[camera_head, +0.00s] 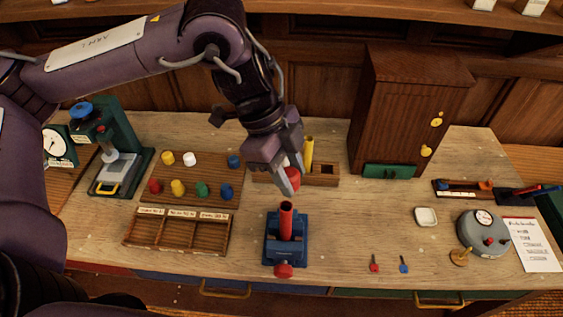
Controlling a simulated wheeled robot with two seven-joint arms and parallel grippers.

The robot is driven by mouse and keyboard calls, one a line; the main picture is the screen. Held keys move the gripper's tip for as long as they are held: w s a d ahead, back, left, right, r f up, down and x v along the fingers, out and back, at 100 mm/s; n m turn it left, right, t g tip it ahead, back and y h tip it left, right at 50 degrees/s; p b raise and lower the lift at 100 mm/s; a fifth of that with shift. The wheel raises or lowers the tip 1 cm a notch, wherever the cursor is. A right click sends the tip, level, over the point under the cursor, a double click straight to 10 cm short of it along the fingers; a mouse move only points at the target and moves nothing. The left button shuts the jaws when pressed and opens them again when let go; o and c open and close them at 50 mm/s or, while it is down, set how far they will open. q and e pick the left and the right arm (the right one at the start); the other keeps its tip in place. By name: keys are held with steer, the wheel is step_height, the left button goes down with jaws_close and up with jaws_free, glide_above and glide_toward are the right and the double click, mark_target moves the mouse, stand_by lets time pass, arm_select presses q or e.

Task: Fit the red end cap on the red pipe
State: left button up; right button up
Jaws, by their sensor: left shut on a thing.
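The red pipe (286,222) stands upright in a blue vise (285,250) at the front middle of the bench. My left gripper (289,182) reaches down from above and is shut on a red end cap (293,179). The cap is partly hidden by the fingers. In the picture it shows just above the pipe's top, with a gap between them; how far apart they are in depth is hard to tell. Another red cap-like piece (154,186) stands on a wooden board (185,177) at the left. My right gripper is not in view.
Behind my gripper a wooden rack (322,178) holds a yellow pipe (308,154). A wooden cabinet (405,110) stands at the back right. A compartment tray (178,232) and a green press (122,150) are left. Bench right of the vise is mostly clear, with two small keys.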

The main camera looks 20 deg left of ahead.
arm_select(q)
steer(key=shift+a+f, duration=0.1)
steer(key=shift+f, duration=0.3)
steer(key=b, duration=0.4)
glide_above(288, 207)
steer(key=f, duration=0.4)
steer(key=shift+w+a+f, duration=0.1)
steer(key=shift+a+f, duration=0.1)
steer(key=shift+f, duration=0.1)
steer(key=shift+f+b, duration=0.6)
steer(key=shift+f+b, duration=0.6)
steer(key=shift+f, duration=0.3)
steer(key=shift+f+b, duration=0.6)
steer(key=shift+f, duration=0.3)
steer(key=o, duration=1)
steer(key=shift+o, duration=0.3)
